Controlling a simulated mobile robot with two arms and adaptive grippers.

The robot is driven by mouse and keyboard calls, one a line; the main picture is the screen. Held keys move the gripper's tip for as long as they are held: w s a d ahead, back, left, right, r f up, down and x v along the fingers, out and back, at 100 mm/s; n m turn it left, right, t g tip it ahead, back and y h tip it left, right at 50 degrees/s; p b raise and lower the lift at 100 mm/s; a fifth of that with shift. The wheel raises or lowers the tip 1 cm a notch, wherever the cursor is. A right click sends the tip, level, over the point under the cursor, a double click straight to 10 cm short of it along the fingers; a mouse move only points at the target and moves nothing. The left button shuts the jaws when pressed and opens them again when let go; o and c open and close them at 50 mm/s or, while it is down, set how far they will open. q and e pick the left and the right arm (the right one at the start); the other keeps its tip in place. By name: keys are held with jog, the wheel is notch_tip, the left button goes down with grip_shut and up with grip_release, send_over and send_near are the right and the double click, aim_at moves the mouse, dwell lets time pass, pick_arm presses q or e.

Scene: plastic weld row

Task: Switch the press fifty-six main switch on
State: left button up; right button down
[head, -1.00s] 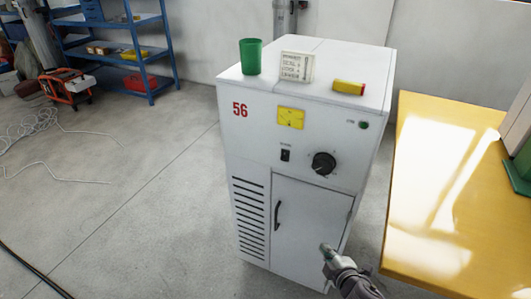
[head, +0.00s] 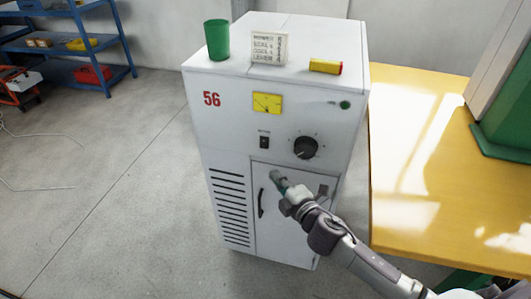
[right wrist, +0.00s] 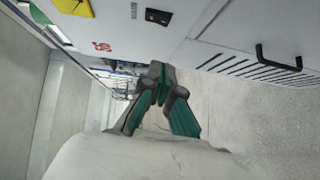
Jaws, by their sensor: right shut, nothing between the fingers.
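The white cabinet (head: 225,130) carries a red number 56 (head: 211,99). The main switch (head: 264,142), a small black rocker on the front panel, sits left of a round black dial (head: 305,147). I cannot tell which way the rocker is set. My right gripper (head: 276,177) is shut and empty, in front of the cabinet door's upper part, below the switch and apart from it. In the right wrist view the shut fingers (right wrist: 157,72) point toward the cabinet face, and a black switch (right wrist: 158,17) shows above them. My left gripper is not in view.
A yellow gauge (head: 266,103) and a green lamp (head: 345,105) are on the panel. A green cup (head: 217,40), a small sign (head: 268,48) and a red-yellow block (head: 326,66) stand on top. A black door handle (head: 261,203) is nearby. A yellow table (head: 420,170) is at right.

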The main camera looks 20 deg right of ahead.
send_near(260, 147)
jog(key=w+a, duration=0.3)
jog(key=w, duration=0.1)
jog(key=w+d, duration=0.2)
jog(key=shift+f+p, duration=0.3)
jog(key=shift+p, duration=0.05)
jog(key=shift+a, duration=0.1)
